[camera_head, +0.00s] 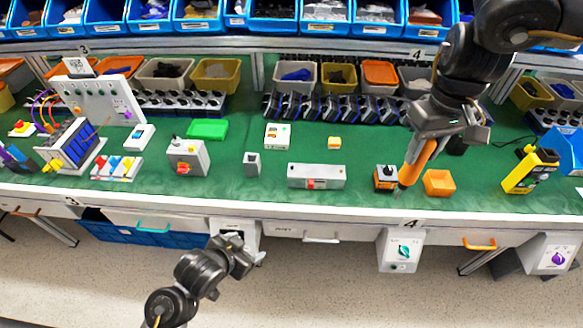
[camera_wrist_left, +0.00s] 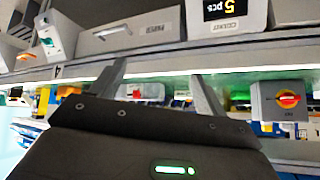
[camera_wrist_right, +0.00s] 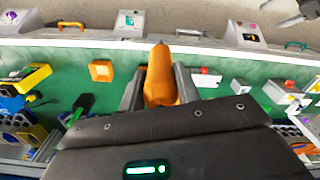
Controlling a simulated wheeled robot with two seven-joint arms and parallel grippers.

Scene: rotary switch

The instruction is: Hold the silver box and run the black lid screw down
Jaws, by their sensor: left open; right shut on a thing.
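My right gripper (camera_head: 431,136) is shut on an orange-handled screwdriver (camera_head: 415,163), which also shows between the fingers in the right wrist view (camera_wrist_right: 161,82). The driver slants down with its lower end just right of the box; I cannot tell if they touch. My left gripper (camera_head: 232,243) is open and empty, in front of the bench edge.
An orange tray (camera_head: 439,183) stands right of the box. A long grey box with a red part (camera_head: 316,176) and a small grey block (camera_head: 252,164) stand left of it. A grey knob box (camera_head: 187,158) is further left. Free mat lies between them.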

